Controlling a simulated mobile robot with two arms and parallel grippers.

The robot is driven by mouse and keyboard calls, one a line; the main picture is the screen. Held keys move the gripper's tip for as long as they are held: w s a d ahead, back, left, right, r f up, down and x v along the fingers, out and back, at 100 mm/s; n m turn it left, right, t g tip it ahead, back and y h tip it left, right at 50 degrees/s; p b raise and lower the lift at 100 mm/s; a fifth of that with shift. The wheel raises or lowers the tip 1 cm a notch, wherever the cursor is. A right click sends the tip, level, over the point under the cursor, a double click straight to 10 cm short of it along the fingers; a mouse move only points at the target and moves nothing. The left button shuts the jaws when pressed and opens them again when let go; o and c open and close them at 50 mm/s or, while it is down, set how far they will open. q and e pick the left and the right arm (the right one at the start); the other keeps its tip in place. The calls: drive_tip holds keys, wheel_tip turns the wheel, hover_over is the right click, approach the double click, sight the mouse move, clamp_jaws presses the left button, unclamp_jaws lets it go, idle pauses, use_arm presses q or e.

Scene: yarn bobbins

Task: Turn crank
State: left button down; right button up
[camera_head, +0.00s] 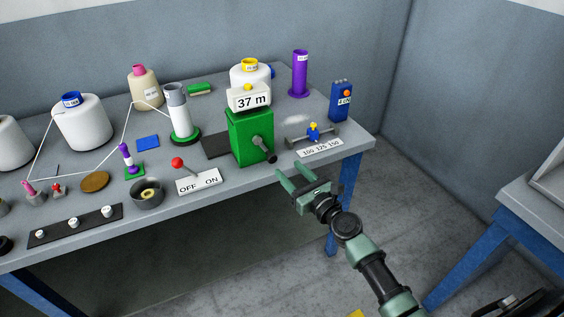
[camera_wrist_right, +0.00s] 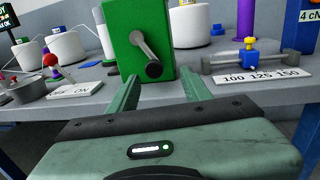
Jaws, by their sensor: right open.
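The crank (camera_head: 263,148) is a grey arm with a dark knob on the front of a green box (camera_head: 248,134). A "37 m" display (camera_head: 249,98) sits on top of the box. In the right wrist view the crank (camera_wrist_right: 147,52) slants down to the right, its dark knob at the lower end. My right gripper (camera_head: 297,176) is open and empty, in front of the table edge, below and right of the crank and apart from it. Its two green fingers (camera_wrist_right: 160,88) point toward the box in the wrist view. My left gripper is not in view.
On the table (camera_head: 217,179), an OFF/ON switch (camera_head: 199,181) with a red-knobbed lever stands left of the box. A "100 125 150" scale (camera_head: 321,147) with a blue slider lies right of it. White yarn bobbins (camera_head: 82,124) and thread stand at the left.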

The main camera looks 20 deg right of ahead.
drive_tip(key=w+d+f+m+g+h+p, duration=0.1)
drive_tip(key=w+d+f+m+p, duration=0.1)
drive_tip(key=d+m+p, duration=0.5)
drive_tip(key=m, duration=0.4)
drive_tip(key=shift+w+m, duration=0.15)
drive_tip(key=shift+m, duration=0.15)
drive_tip(key=shift+f, duration=0.1)
drive_tip(key=shift+c, duration=0.3)
